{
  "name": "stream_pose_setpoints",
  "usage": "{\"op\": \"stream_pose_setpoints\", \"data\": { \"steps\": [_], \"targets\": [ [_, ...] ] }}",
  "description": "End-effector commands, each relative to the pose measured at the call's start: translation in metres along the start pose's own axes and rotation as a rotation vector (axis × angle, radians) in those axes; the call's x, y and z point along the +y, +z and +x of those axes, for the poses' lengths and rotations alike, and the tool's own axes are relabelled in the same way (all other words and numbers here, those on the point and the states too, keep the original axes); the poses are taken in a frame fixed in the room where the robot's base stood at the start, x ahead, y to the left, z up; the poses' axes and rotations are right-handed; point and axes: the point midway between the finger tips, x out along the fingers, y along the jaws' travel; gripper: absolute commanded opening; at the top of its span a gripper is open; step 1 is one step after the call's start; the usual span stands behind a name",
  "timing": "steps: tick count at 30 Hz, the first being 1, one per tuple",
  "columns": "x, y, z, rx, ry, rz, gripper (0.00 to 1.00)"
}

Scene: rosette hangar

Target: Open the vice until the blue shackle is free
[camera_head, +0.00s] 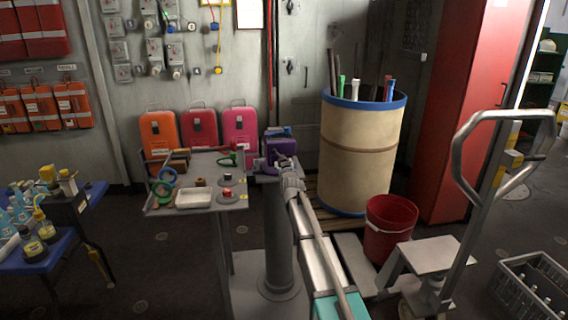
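A purple vice (281,148) stands on top of a grey pedestal (279,240) in the middle of the view. Its jaws are too small and partly hidden to tell how wide they are. A dark blue piece (279,132) shows at the top of the vice; I cannot tell whether it is the shackle or how it is held. A blue ring-like piece (167,174) also lies on the grey side table. My arm reaches up from the bottom, and my gripper (291,184) is just below and in front of the vice. Its fingers are not clear.
The grey side table (222,200) left of the vice holds a white tray (194,199), a green ring (161,190) and small parts. A large beige drum (361,150) and a red bucket (388,230) stand to the right. A trolley handle (472,190) rises at far right.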

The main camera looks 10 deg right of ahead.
Motion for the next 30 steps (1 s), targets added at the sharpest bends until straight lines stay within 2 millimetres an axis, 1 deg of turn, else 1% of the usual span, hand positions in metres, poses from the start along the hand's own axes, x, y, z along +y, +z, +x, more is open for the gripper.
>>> {"op": "stream_pose_setpoints", "data": {
  "steps": [3,6,9,12,18,19,22,30],
  "targets": [
    [-0.0002,-0.0002,-0.0002,0.001,0.000,-0.162,0.02],
    [-0.0001,-0.0002,-0.0004,0.001,0.000,-0.288,0.02],
    [-0.0001,-0.0002,-0.0005,0.001,0.000,-0.379,0.02],
    [-0.0002,-0.0003,-0.0005,0.001,0.000,-0.422,0.02],
    [-0.0001,-0.0003,-0.0005,0.001,0.000,-0.428,0.02],
    [-0.0001,-0.0003,-0.0005,0.001,0.000,-0.428,0.64],
    [-0.0001,-0.0002,-0.0005,0.001,0.000,-0.428,0.83],
    [0.0000,0.0000,-0.0006,0.000,0.000,-0.429,0.83]
  ]
}}
